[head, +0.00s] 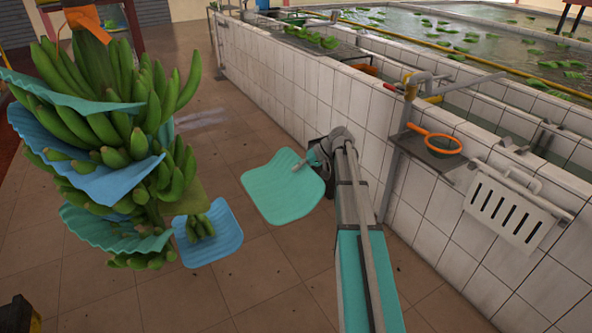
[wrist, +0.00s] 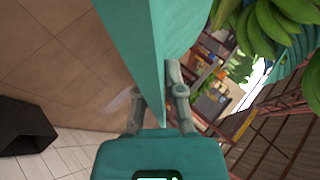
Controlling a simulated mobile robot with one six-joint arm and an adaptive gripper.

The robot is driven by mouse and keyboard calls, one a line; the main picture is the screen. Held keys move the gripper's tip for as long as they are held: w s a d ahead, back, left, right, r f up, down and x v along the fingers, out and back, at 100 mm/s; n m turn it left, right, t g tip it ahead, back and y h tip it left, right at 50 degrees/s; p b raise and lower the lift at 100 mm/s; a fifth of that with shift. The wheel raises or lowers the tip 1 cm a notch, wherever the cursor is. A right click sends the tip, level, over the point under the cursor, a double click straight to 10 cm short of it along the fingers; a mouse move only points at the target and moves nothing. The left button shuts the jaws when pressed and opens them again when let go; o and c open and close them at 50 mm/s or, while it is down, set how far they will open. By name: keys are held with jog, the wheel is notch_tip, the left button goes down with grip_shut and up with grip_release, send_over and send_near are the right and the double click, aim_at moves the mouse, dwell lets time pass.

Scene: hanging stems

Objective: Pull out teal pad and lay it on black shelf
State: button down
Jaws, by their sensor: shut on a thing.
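My gripper (head: 303,163) is shut on the edge of a curved teal pad (head: 280,192) and holds it in the air, clear of the banana bunch (head: 110,130). In the wrist view the gripper's fingers (wrist: 157,90) pinch the teal pad (wrist: 150,35), seen nearly edge-on. A black box-like thing (wrist: 22,128), perhaps the black shelf, stands by white tiles in the wrist view. In the head view a dark patch (head: 318,150) shows behind my gripper, mostly hidden. A dark small shelf (head: 446,160) on the tiled wall carries an orange hoop.
The hanging bunch still bears blue and teal pads (head: 110,180); a blue pad (head: 208,235) sits low on its right. The white tiled tank wall (head: 300,90) runs along the right. A white slotted board (head: 505,212) hangs there. Tiled floor (head: 260,280) is open.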

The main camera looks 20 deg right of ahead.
jog(key=shift+r+p, duration=0.4)
jog(key=shift+r, duration=0.05)
dwell(0.3)
dwell(0.4)
jog(key=w+d, duration=0.1)
jog(key=d, duration=1.6)
jog(key=shift+w, duration=0.3)
dwell(0.5)
jog(key=shift+r, duration=0.1)
jog(key=shift+r+p, duration=1.15)
jog(key=shift+p, duration=0.15)
jog(key=shift+s, duration=0.1)
